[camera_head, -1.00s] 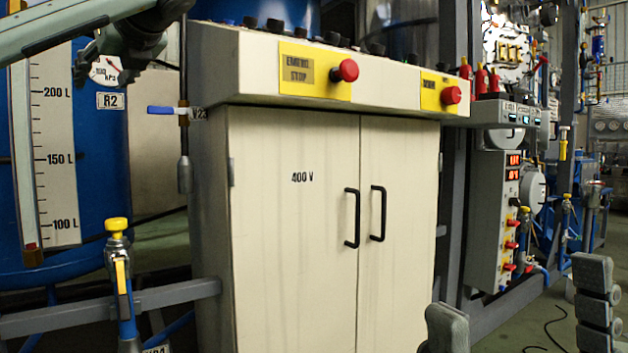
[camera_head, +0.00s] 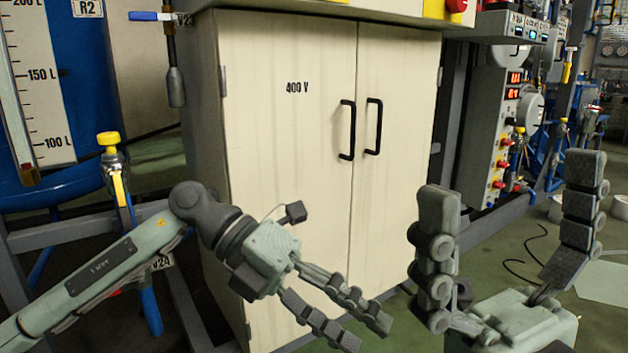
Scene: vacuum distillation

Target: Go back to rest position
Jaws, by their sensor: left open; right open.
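My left gripper (camera_head: 368,333) is in front of the lower part of the cream 400 V cabinet (camera_head: 285,150). Its fingers point down and to the right, spread apart with nothing between them. My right gripper (camera_head: 510,215) is at the lower right, with its two fingers pointing up and wide apart. It is empty, and floor shows between its fingers. The cabinet doors are closed, and neither gripper is at the black door handles (camera_head: 347,130).
A blue tank with a level scale (camera_head: 35,85) stands at the left. A yellow-topped valve (camera_head: 108,140) and grey frame rails are near my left arm. A grey control box with red displays (camera_head: 505,120) stands at the right. A black cable (camera_head: 520,262) lies on the floor.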

